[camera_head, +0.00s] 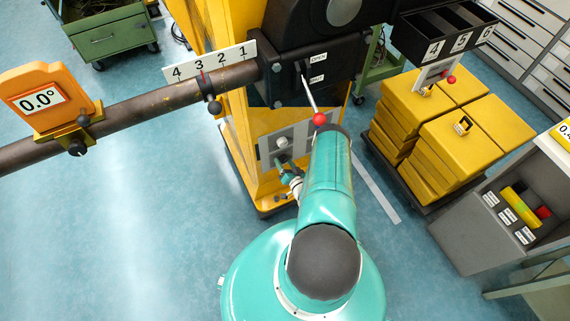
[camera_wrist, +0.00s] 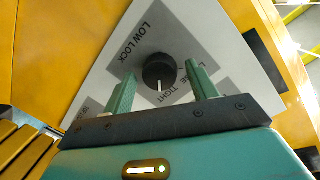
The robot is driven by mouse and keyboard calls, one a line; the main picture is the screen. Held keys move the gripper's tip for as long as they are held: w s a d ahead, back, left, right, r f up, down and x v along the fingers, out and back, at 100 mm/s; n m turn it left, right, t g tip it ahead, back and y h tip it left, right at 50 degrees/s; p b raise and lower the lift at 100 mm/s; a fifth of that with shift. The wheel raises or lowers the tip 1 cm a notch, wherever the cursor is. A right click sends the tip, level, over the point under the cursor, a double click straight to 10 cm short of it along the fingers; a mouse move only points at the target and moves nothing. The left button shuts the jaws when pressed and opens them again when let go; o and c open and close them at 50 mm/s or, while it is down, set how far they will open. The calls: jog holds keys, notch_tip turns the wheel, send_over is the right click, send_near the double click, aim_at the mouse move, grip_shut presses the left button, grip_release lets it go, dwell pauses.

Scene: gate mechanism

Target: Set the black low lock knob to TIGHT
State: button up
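The black low lock knob (camera_wrist: 159,70) sits on a pale panel (camera_wrist: 225,45) marked LOW LOCK. Its white mark points down in the wrist view, close beside the word TIGHT. A second word right of it is partly hidden by a finger. I cannot tell if the mark lines up exactly with TIGHT. My gripper (camera_wrist: 159,75) is open, with one green finger on each side of the knob and gaps showing. Contact is not visible. In the head view, the panel (camera_head: 300,132) is on the yellow post, and my arm hides part of it.
A lever with a red ball (camera_head: 319,119) hangs above my arm. A rusty bar (camera_head: 140,108) with an orange 0.0° display (camera_head: 45,97) extends left. Yellow blocks (camera_head: 475,135) stand on a cart at right. Floor at lower left is clear.

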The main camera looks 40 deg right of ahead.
jog(key=shift+s, duration=0.15)
jog(key=v, duration=1.3)
jog(key=shift+s+a, duration=0.15)
jog(key=shift+s, duration=0.1)
